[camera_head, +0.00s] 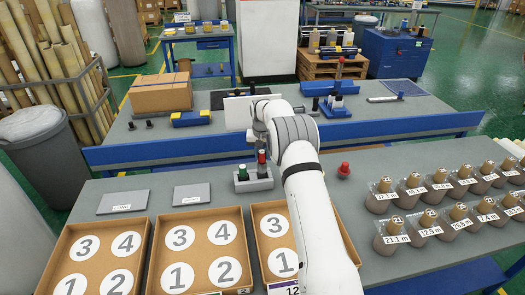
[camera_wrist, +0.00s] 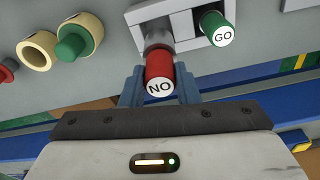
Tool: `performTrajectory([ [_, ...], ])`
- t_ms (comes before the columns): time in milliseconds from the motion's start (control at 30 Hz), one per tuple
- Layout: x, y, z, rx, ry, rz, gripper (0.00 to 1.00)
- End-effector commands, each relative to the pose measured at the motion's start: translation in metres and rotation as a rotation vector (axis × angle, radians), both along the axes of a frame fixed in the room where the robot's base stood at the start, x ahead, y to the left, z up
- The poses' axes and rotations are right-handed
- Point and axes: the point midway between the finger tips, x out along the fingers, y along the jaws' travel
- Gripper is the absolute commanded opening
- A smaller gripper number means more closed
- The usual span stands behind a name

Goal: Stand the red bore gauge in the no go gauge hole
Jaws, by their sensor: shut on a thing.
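The red bore gauge (camera_wrist: 158,68), marked NO on its end, has a grey metal plug (camera_wrist: 158,38). My gripper (camera_wrist: 158,88) is shut on its red handle. In the head view the red gauge (camera_head: 261,157) is upright above the right side of the grey gauge stand (camera_head: 254,182). The green gauge (camera_head: 242,172) stands in the left side. In the wrist view the green gauge (camera_wrist: 217,29), marked GO, is to the right in the stand (camera_wrist: 190,43). The plug overlaps the stand's other position; I cannot tell whether it is in the hole. My arm partly hides the area.
Numbered trays (camera_head: 96,229) fill the front left of the table. Labelled wrapped rolls (camera_head: 392,236) stand at right. A red knob (camera_head: 343,170) lies right of my arm. A tan ring (camera_wrist: 37,50) and a green plug (camera_wrist: 78,40) lie beside the stand.

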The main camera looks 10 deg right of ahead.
Motion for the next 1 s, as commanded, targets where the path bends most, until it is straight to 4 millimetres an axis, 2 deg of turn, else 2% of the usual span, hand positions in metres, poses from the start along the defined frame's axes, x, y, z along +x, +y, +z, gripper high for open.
performTrajectory([
  [300, 0.0, -0.002, -0.036, 0.0, -0.001, -0.003, 0.0],
  [500, 0.0, -0.003, -0.052, 0.0, -0.001, -0.004, 0.0],
  [1000, 0.0, -0.003, -0.057, 0.0, -0.001, -0.005, 0.0],
])
